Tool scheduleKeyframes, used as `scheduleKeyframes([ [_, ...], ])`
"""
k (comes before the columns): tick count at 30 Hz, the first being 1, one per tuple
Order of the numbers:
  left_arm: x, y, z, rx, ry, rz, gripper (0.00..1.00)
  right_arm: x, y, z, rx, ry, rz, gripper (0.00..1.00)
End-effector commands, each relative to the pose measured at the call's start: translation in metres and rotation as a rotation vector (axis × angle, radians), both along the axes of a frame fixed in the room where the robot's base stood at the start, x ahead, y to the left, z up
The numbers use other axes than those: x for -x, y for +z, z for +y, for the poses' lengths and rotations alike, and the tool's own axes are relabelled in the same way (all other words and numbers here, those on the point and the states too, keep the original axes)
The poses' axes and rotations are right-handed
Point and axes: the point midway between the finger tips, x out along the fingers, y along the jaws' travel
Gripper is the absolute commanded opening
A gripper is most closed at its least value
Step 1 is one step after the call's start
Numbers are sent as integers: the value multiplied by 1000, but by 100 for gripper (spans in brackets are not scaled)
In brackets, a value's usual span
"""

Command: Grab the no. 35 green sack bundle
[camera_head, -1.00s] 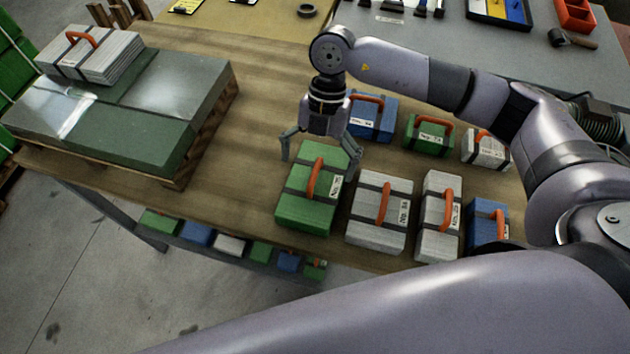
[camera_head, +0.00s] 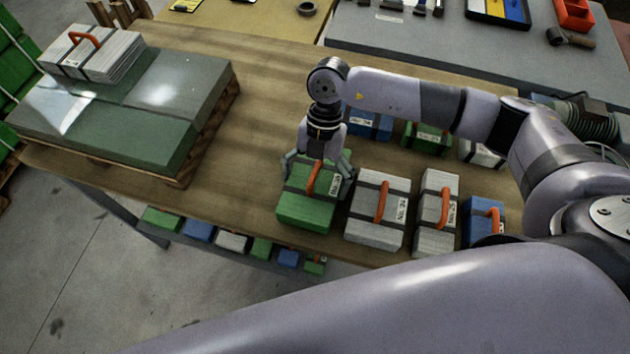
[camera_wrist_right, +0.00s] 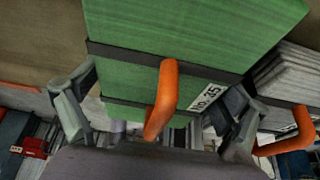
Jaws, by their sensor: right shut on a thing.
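The no. 35 green sack bundle (camera_head: 302,212) lies on the wooden table at the front left of the bundle rows. It has dark straps, an orange handle and a white label. In the right wrist view the green bundle (camera_wrist_right: 195,35) fills the top, and its label reads "No. 35". My right gripper (camera_head: 319,176) is over its back part, shut on it with one finger at each side. The bundle still appears to rest on the table. My left gripper is not in view.
A white bundle labelled No. 34 (camera_head: 376,222) stands close on the right, then another white bundle (camera_head: 437,215) and a blue one (camera_head: 478,228). More bundles stand behind. A pallet with grey-green sheets (camera_head: 105,135) is at the left; the table between is clear.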

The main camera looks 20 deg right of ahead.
Motion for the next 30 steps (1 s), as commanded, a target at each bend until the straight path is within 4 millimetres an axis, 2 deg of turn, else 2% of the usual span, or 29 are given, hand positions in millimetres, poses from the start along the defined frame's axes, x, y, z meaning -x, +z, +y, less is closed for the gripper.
scheduleKeyframes([
  [7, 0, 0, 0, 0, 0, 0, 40, 0, 0, 0, 0, 0, 0, 57],
  [15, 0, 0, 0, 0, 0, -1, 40, 0, 2, 0, -1, 1, -1, 57],
  [20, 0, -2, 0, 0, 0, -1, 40, -1, 12, 1, -3, -1, -3, 57],
  [26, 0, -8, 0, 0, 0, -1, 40, -2, 46, 1, -3, 2, -6, 57],
  [30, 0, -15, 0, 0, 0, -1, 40, -2, 86, 0, -3, 2, -10, 57],
])
